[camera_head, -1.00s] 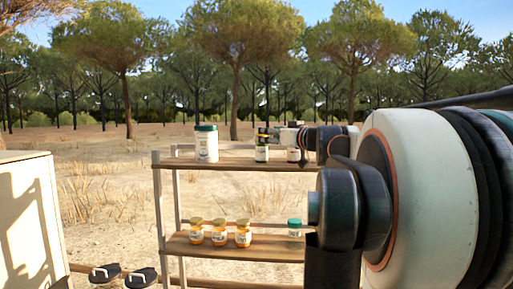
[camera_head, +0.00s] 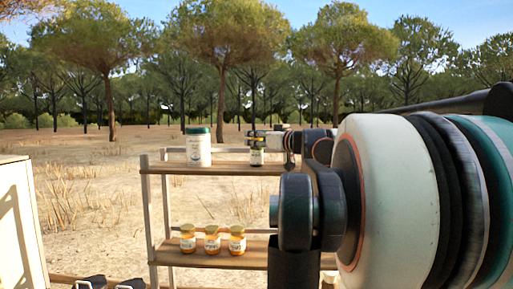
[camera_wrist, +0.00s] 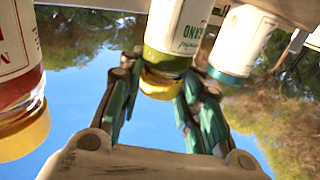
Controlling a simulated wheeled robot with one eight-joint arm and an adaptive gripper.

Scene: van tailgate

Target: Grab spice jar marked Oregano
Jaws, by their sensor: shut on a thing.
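My gripper (camera_wrist: 155,95) is shut on a spice jar (camera_wrist: 170,42) with a yellow lid and a green band. In the wrist view, which appears upside down, the part of its label that shows reads "ANO"; the rest is cut off. In the head view the jar (camera_head: 257,158) is at the upper shelf (camera_head: 225,169), with my gripper (camera_head: 256,137) at its lid. I cannot tell whether its base touches the board.
In the wrist view a red jar (camera_wrist: 18,110) with a yellow lid and a white jar (camera_wrist: 240,40) with a teal lid flank the held jar. A larger green-lidded container (camera_head: 198,149) stands left on the upper shelf. Orange jars (camera_head: 212,241) stand below.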

